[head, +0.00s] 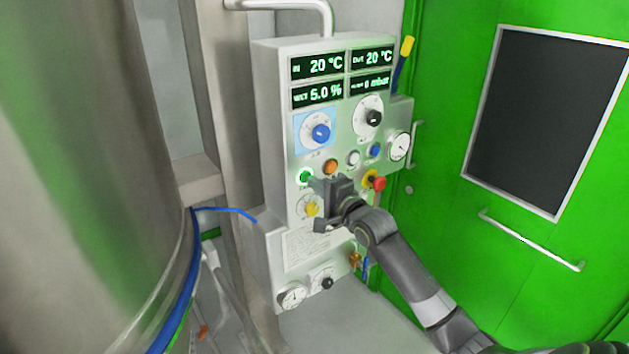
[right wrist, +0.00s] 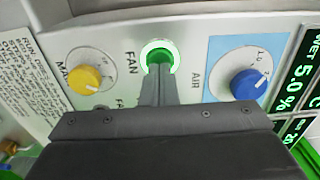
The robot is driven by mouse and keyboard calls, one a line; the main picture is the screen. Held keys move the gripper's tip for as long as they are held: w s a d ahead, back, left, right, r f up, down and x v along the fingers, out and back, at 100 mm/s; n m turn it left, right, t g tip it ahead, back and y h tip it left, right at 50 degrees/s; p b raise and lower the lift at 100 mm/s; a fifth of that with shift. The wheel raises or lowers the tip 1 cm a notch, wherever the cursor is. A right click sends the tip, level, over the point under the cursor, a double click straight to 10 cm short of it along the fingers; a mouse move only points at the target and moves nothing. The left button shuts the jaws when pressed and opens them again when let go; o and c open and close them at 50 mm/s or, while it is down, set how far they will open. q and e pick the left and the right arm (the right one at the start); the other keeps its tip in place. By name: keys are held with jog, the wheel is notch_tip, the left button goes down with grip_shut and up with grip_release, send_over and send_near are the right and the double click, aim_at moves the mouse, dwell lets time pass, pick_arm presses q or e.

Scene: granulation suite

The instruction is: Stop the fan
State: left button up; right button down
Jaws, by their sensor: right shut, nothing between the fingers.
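The control panel (head: 275,130) stands upright in the middle of the head view. The green fan button (head: 304,177) has a bright lit ring, and "FAN" is printed beside it in the right wrist view (right wrist: 158,56). My right gripper (head: 314,184) is shut and empty. Its fingertips (right wrist: 159,70) are at the green button and cover its lower part in the wrist view; I cannot tell whether they touch it. My left gripper is not in view.
Near the button are a yellow knob (right wrist: 84,80), a blue knob (right wrist: 248,84), an orange button (head: 331,167) and a red emergency knob (head: 379,183). A large steel vessel (head: 85,180) stands at left. A green door (head: 455,220) is at right.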

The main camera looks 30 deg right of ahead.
jog(key=shift+w+a, duration=0.1)
jog(key=shift+w, duration=0.4)
